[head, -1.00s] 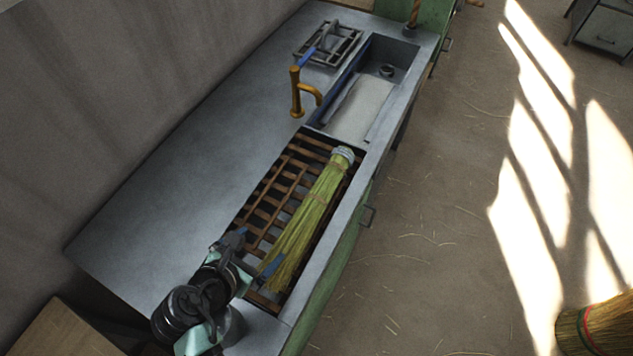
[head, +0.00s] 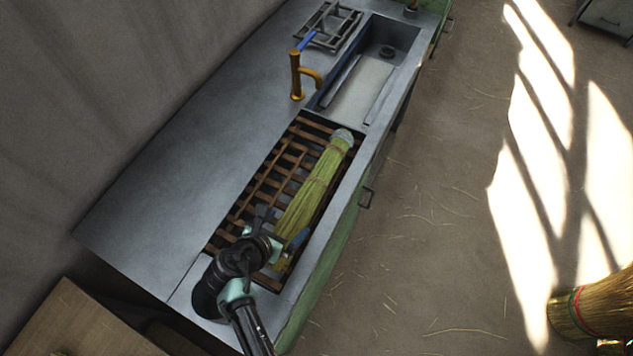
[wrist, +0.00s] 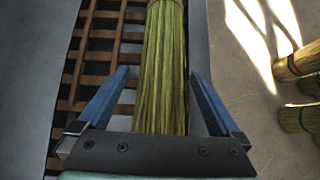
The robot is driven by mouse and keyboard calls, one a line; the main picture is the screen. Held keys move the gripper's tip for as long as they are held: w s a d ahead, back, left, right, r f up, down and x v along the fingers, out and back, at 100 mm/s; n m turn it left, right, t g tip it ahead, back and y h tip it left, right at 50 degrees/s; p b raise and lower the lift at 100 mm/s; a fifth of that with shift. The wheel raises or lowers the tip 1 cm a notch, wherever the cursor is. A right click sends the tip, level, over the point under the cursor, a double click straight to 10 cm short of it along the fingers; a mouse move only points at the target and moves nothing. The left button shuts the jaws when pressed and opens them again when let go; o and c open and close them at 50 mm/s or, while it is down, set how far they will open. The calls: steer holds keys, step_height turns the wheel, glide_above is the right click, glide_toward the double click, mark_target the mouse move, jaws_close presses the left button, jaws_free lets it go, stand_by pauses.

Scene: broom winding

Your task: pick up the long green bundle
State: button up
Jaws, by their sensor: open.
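The long green bundle (head: 315,188) lies lengthwise on a brown slatted rack (head: 262,192) sunk into the grey counter. My gripper (head: 280,238) is over the bundle's near end. In the wrist view, the open blue fingers (wrist: 158,100) stand one on each side of the green bundle (wrist: 163,62). A gap shows on the left; the right finger is close to the bundle's edge. I cannot tell how far the fingers are above the rack.
An orange tap (head: 298,76) stands left of a sink basin (head: 357,92) beyond the rack. A metal frame (head: 328,25) sits at the far end of the counter. Straw brooms (head: 597,306) stand on the floor at the right. The counter's left part (head: 195,140) is clear.

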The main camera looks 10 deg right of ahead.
mark_target(290, 222)
steer(key=x, duration=0.4)
steer(key=shift+s+d, duration=0.1)
steer(key=shift+d, duration=0.1)
steer(key=shift+r, duration=0.1)
steer(key=c, duration=1.4)
